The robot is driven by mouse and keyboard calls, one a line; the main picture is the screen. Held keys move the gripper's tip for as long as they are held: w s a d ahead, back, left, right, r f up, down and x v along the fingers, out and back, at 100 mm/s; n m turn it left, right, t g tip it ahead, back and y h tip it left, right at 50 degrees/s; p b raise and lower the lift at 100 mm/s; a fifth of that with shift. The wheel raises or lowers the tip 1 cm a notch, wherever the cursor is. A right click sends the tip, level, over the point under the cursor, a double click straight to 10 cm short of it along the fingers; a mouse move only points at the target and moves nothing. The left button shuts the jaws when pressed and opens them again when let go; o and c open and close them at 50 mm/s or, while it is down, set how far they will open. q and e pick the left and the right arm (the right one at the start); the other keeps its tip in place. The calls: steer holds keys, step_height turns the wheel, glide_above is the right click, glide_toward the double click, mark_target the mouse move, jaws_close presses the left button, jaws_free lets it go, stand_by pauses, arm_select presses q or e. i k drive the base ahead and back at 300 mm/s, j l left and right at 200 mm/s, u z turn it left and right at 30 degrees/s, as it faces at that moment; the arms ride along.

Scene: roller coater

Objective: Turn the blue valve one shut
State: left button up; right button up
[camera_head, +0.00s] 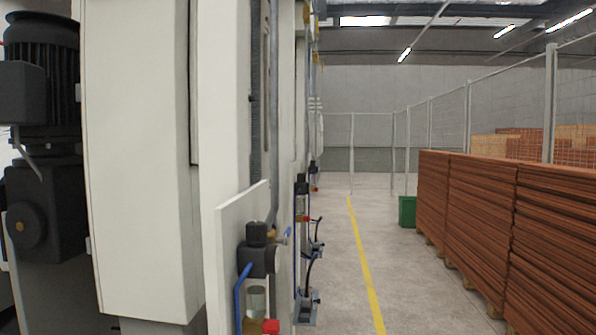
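A black air-service unit (260,250) is mounted on a white panel (230,245) on the side of the machine, left of the picture's middle. A small blue part (284,236), which looks like a valve lever, sticks out on the right of the unit; its exact position is too small to tell. A blue hose (239,295) curves down from the unit's left side. A clear bowl (256,302) hangs below, with a red part (270,326) at the picture's bottom edge. Neither of my grippers shows.
The white machine body (140,160) with a dark motor (40,60) fills the left. Further similar units (303,190) line the machine's side. A grey aisle with a yellow line (362,260) is clear. Stacked brown boards (485,220), a green bin (407,211) and a mesh fence stand right.

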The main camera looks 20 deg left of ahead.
mark_target(284, 241)
steer(key=i+l, duration=0.1)
steer(key=i, duration=0.55)
steer(key=i+l+z, duration=0.1)
steer(key=i, duration=0.55)
steer(key=i+l+u, duration=0.1)
steer(key=i+u, duration=0.25)
steer(key=u, duration=0.15)
steer(key=i+l+u, duration=0.25)
steer(key=u, duration=0.25)
steer(key=i+l+u, duration=0.35)
steer(key=u, duration=0.15)
steer(key=i+l+u, duration=0.15)
steer(key=l+u, duration=0.35)
steer(key=i+l+u, duration=0.1)
steer(key=l+u, duration=0.15)
steer(key=l, duration=0.2)
steer(key=i+l+u, duration=0.1)
steer(key=l+u, duration=0.15)
steer(key=l, duration=0.15)
